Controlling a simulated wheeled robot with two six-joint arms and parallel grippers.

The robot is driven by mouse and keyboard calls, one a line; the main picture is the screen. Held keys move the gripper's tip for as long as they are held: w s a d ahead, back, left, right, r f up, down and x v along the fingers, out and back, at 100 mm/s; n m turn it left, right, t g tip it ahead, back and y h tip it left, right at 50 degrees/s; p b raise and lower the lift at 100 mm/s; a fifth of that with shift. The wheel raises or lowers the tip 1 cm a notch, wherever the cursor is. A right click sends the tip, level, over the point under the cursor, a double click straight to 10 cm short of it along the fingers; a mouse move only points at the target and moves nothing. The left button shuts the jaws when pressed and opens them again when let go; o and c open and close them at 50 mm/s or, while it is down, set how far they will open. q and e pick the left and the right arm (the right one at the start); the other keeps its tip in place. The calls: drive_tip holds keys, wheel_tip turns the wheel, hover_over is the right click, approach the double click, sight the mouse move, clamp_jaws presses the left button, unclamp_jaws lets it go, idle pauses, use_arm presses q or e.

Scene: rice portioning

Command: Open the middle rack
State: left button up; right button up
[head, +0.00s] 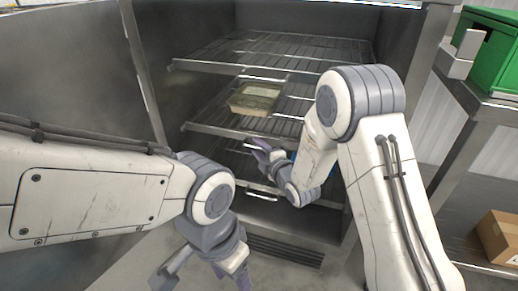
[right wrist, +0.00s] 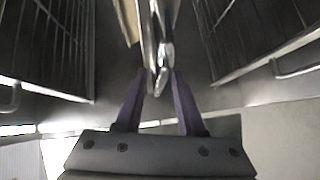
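The middle rack (head: 213,129) is a wire shelf inside the grey metal cabinet. It sits below the top rack, and a clear tray with pale contents (head: 254,99) stands on it. My right gripper (head: 262,152) is at the front of the middle rack. The exact contact is hard to see. My left gripper (head: 203,282) is low at the front, open and empty, apart from the racks.
The top rack (head: 255,45) is above, and a lower rack with its own handle (head: 262,196) is below. A green crate (head: 492,55) stands on a side table at the right. A cardboard box (head: 497,238) is on its lower shelf.

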clamp_jaws()
idle(1.2)
